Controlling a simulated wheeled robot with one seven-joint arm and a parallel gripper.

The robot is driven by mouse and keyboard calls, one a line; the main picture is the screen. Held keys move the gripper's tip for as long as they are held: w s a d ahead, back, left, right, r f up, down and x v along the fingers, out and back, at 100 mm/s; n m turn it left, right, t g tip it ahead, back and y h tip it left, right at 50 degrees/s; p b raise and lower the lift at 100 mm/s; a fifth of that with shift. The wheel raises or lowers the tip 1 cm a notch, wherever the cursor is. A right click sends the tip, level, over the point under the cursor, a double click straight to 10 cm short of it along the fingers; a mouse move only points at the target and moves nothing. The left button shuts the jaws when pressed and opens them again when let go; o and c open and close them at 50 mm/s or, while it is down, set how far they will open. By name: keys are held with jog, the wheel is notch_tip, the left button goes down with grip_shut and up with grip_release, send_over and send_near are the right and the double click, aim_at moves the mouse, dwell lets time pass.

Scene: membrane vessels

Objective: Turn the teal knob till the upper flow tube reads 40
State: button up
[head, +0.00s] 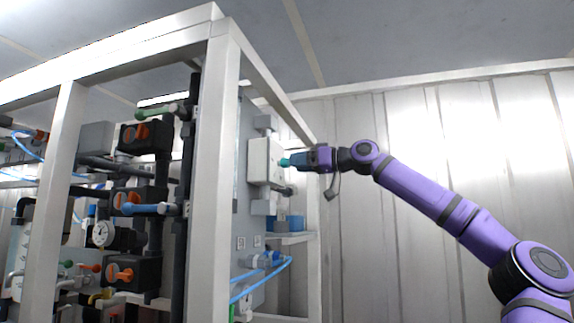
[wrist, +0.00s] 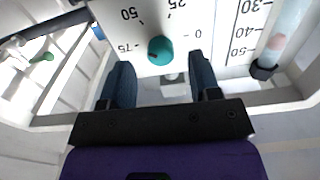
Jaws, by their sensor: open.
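The teal knob (wrist: 160,50) sits on a white panel (wrist: 185,12) with dial marks 0, 25, 50 and 75 around it. My gripper (wrist: 161,64) is open, with one finger to each side of the knob and gaps showing. The knob's pointer is not clear. A clear flow tube (wrist: 291,18) stands at the right of the wrist view beside a scale showing 30, 40 and 50. Its pinkish float (wrist: 277,42) appears near 40; the exact reading is unclear. In the head view, my gripper (head: 299,160) faces the knob (head: 284,162) on the white box (head: 259,160).
A white frame post (head: 217,170) stands left of the panel. Blue hoses (head: 270,277) run below. Free room lies to the right, before the pale wall (head: 430,125).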

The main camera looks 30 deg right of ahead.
aim_at(285, 163)
jog(key=shift+x, duration=1.9)
jog(key=shift+c, duration=0.2)
